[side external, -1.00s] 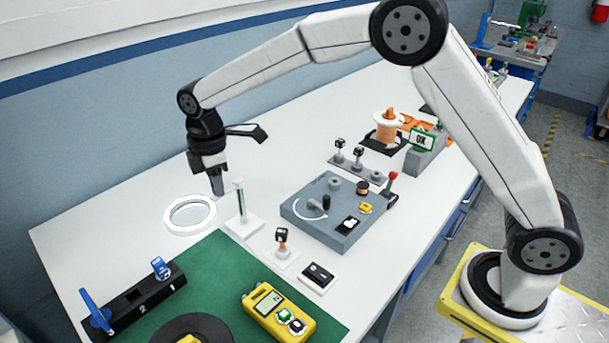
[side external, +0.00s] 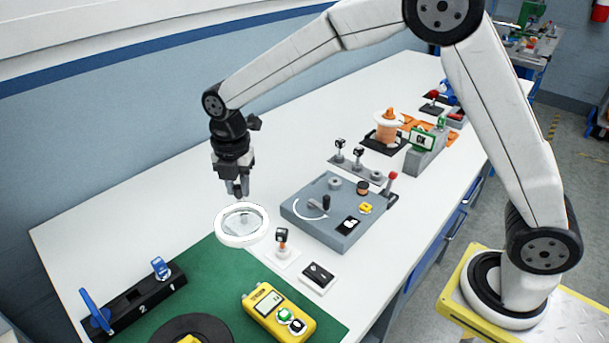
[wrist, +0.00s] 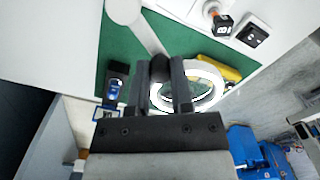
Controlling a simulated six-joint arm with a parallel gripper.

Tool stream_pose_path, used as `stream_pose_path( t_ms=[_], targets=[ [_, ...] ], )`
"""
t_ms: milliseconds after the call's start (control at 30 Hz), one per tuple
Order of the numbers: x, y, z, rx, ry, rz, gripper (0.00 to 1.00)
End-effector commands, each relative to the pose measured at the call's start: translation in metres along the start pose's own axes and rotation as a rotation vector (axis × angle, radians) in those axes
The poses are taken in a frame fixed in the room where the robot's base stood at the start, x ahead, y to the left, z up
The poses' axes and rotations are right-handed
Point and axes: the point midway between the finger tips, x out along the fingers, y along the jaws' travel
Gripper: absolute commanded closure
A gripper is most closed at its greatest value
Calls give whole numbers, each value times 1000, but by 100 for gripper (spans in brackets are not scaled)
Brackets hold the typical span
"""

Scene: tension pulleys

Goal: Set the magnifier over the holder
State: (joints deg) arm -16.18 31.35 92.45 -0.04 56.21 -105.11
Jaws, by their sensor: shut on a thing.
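The magnifier (side external: 222,231) is a white ring with a clear lens. My gripper (side external: 238,191) is shut on it, pointing down, and the ring hangs just below the fingers. The holder was a white base with an upright post; it is now mostly hidden behind the ring, with a pale shape showing through the lens. I cannot tell whether ring and holder touch. In the wrist view, the ring (wrist: 212,76) shows right of my fingers (wrist: 168,72). A white bar (wrist: 150,35) with a round end also shows there; I cannot tell what it belongs to.
A small orange-collared switch (side external: 282,243) and a black switch plate (side external: 318,277) stand right of the ring. A grey panel (side external: 335,235) lies beyond them. The yellow meter (side external: 279,313) and green mat (side external: 215,275) are in front.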

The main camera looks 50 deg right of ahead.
Motion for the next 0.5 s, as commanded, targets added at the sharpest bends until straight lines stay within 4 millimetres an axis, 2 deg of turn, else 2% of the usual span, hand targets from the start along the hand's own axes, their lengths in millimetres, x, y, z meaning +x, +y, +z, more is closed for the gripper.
stream_pose_path(
  t_ms=[500],
  targets=[
    [-2,-20,15,-461,0,3,100]
  ],
)
